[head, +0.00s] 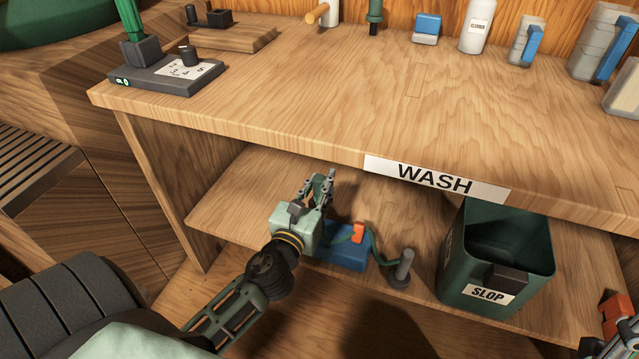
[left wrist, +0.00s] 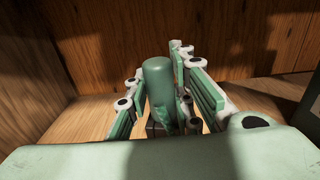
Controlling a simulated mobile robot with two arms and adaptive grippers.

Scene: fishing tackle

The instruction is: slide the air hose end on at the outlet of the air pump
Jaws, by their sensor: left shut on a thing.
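My left gripper (head: 319,184) reaches in over the lower shelf, under the WASH bench top. In the left wrist view its fingers are shut around an upright green round-topped cylinder (left wrist: 158,85), which looks like the air hose end. A blue box (head: 345,256), which looks like the air pump, sits on the shelf just right of my wrist. An orange part (head: 358,233) is on top of it. A green hose (head: 375,247) curves from there toward a grey post (head: 403,266). The pump's outlet cannot be made out. Part of my right gripper (head: 625,338) shows at the bottom right corner.
A dark green SLOP bin (head: 452,270) stands on the shelf at the right. The bench edge with the WASH label (head: 435,178) overhangs the shelf. A side panel (head: 165,185) closes the left. The shelf (head: 235,195) is clear left of my gripper.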

